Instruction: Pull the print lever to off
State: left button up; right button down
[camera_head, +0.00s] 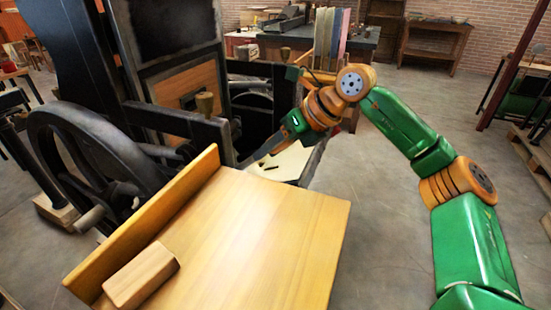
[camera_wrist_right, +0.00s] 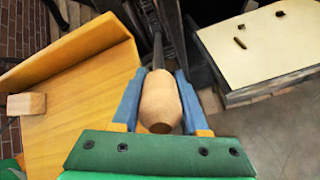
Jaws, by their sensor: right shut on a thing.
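The print lever has a pale rounded wooden handle (camera_wrist_right: 160,103) on a dark metal rod (camera_wrist_right: 158,48), seen in the right wrist view. My right gripper (camera_wrist_right: 159,82) is shut on this handle, one blue finger on each side. In the head view my right gripper (camera_head: 254,159) reaches in beside the dark press (camera_head: 180,122), above the gap between the wooden board and the pale plate. There the handle is mostly hidden and I cannot make it out clearly. My left gripper does not show.
A wooden feed board (camera_head: 265,235) with a raised edge fills the front, with a wooden block (camera_head: 141,275) on it. A pale plate (camera_head: 288,162) with small dark pieces lies behind it. A large dark wheel (camera_head: 50,125) stands left.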

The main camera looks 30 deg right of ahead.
jog(key=shift+f, duration=0.2)
jog(key=shift+s, duration=0.1)
jog(key=shift+c, duration=2.2)
grip_release()
jog(key=shift+d, duration=0.15)
jog(key=v, duration=0.7)
jog(key=shift+s, duration=0.15)
jog(key=shift+d, duration=0.1)
